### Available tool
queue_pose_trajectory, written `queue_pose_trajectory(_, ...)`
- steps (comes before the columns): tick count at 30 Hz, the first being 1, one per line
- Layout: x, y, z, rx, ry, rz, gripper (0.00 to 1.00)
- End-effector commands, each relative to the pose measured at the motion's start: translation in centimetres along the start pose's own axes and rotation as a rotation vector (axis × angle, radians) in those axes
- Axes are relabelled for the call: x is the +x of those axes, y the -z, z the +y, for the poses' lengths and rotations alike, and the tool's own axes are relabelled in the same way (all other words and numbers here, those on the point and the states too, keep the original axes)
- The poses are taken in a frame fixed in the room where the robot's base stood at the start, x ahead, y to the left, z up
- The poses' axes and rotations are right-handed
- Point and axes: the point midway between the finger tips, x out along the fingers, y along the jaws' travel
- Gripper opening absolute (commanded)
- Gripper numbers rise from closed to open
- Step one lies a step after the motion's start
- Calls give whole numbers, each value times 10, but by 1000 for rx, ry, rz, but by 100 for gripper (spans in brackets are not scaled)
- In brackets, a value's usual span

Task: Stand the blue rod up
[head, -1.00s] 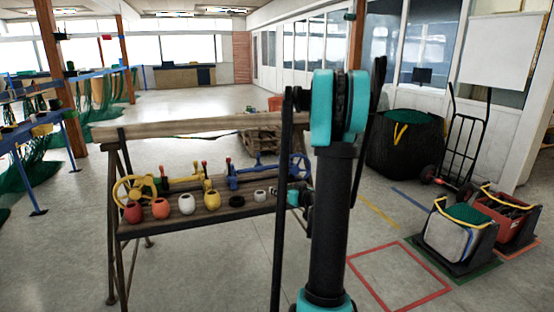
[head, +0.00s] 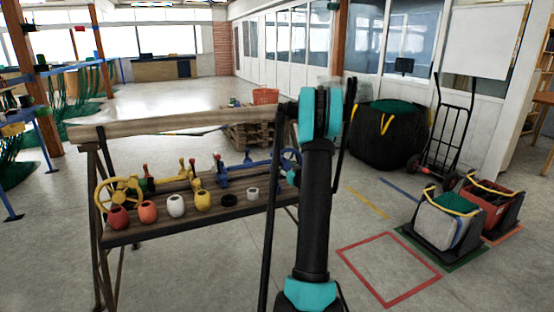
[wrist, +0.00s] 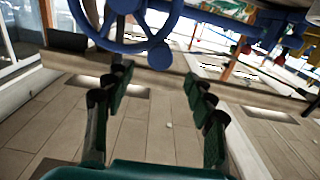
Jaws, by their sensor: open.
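A blue rod-like fitting (head: 246,166) lies roughly level along the back right of the wooden bench (head: 170,231). A blue handwheel (head: 290,160) is at its right end, partly behind my arm. A blue handwheel also fills the top of the wrist view (wrist: 125,28), close to the camera. My gripper (wrist: 160,98) is open, with its dark fingers apart and nothing between them. The wheel lies above the fingers in that picture, not between them. In the head view my arm hides most of the gripper.
A yellow handwheel fitting (head: 120,195) is on the bench's left. Red, orange, white, yellow and black small pieces line its front edge. A pallet (head: 250,136), black bag (head: 385,138), hand truck (head: 449,130) and bins stand beyond. The floor inside the red square is clear.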

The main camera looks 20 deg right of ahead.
Motion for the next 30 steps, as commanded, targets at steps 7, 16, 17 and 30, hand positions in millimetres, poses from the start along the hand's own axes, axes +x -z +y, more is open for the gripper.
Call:
queue_pose_trajectory(7, 50, 0, 0, 0, 2, 0, 55)
queue_pose_trajectory(16, 84, 0, 0, 0, 1, 0, 55)
queue_pose_trajectory(17, 86, 0, 0, 0, 0, 0, 55)
queue_pose_trajectory(30, 89, 0, 0, 0, 0, 0, 43)
